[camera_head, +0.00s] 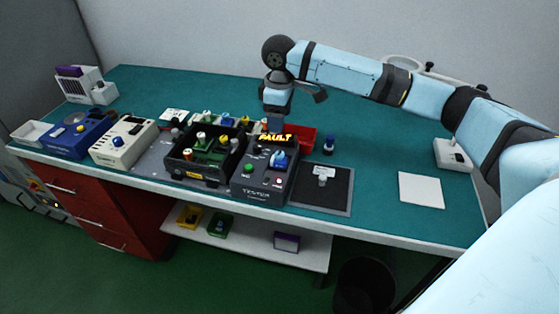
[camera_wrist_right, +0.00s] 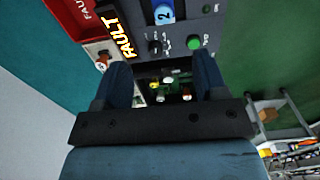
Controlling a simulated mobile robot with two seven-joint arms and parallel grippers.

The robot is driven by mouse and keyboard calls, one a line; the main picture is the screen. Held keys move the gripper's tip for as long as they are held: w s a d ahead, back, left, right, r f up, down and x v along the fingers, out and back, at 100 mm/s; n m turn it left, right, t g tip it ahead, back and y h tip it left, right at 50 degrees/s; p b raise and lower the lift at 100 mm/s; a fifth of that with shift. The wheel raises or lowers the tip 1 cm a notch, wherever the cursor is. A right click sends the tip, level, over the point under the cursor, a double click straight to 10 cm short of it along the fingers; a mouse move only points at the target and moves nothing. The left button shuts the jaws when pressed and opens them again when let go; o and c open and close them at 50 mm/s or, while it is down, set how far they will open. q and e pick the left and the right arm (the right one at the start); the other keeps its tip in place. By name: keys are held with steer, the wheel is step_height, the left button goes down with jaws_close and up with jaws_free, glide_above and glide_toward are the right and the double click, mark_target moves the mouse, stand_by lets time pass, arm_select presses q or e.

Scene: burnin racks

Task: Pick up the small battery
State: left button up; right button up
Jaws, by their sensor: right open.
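I cannot tell for sure which piece is the small battery. Small cylinders in several colours stand in the black tray (camera_head: 180,172). A small pale piece (camera_head: 322,181) stands on the dark mat (camera_head: 335,197), and a dark blue one (camera_head: 329,146) stands behind it. My right gripper (camera_head: 275,122) points down above the back of the tester (camera_head: 262,186), near the red bin (camera_head: 308,136). In the right wrist view its two fingers (camera_wrist_right: 162,85) are apart with nothing held between them. A small orange-and-white piece (camera_wrist_right: 103,62) shows by the red bin there. My left gripper is not in view.
The tester's lit FAULT sign (camera_head: 275,138) stands up close to the gripper. A cream box (camera_head: 124,142) and a blue box (camera_head: 75,133) are at the left. A white pad (camera_head: 421,190) lies at the right, with clear green bench around it.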

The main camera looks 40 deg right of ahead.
mark_target(280, 153)
step_height(280, 153, down, 8)
steer(key=shift+d+f, duration=0.1)
steer(key=shift+s+a+f, duration=0.15)
steer(key=shift+f, duration=1.2)
steer(key=shift+s+a+f, duration=0.1)
steer(key=shift+f, duration=1.2)
steer(key=c, duration=1.1)
step_height(280, 153, up, 20)
steer(key=shift+r, duration=0.1)
